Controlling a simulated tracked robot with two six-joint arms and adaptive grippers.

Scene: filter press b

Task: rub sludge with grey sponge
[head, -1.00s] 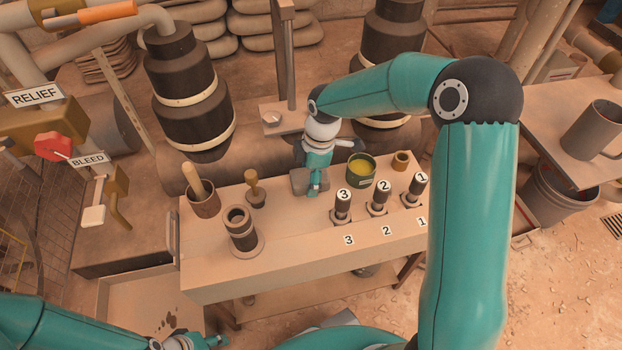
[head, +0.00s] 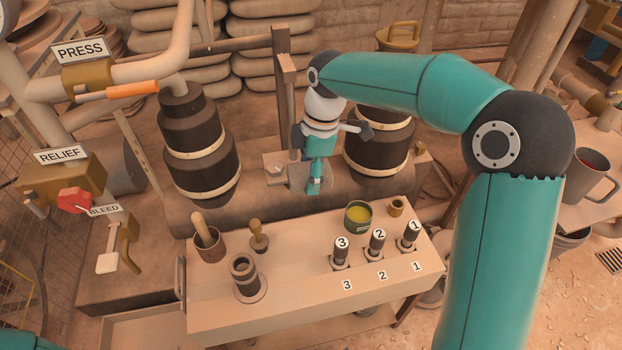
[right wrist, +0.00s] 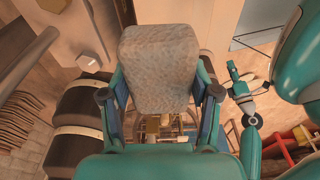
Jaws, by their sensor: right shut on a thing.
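The grey sponge (right wrist: 160,65) is a speckled block held between the two fingers of my right gripper (head: 315,188), which is shut on it. In the head view the sponge (head: 298,180) is partly covered by the fingers and is up off the bench, behind the bench's back edge. In the right wrist view it fills the upper middle. I cannot make out the sludge in either view now. What looks like my left gripper (right wrist: 234,72) shows small at the right of the right wrist view, too small to judge its fingers.
The bench (head: 220,315) carries a cup with a handle (head: 207,243), a wooden-topped plunger (head: 258,238), a dark cylinder (head: 245,277), a green tin (head: 358,216) and three numbered levers (head: 376,243). Dark banded columns (head: 200,150) stand behind. A valve (head: 75,200) is left.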

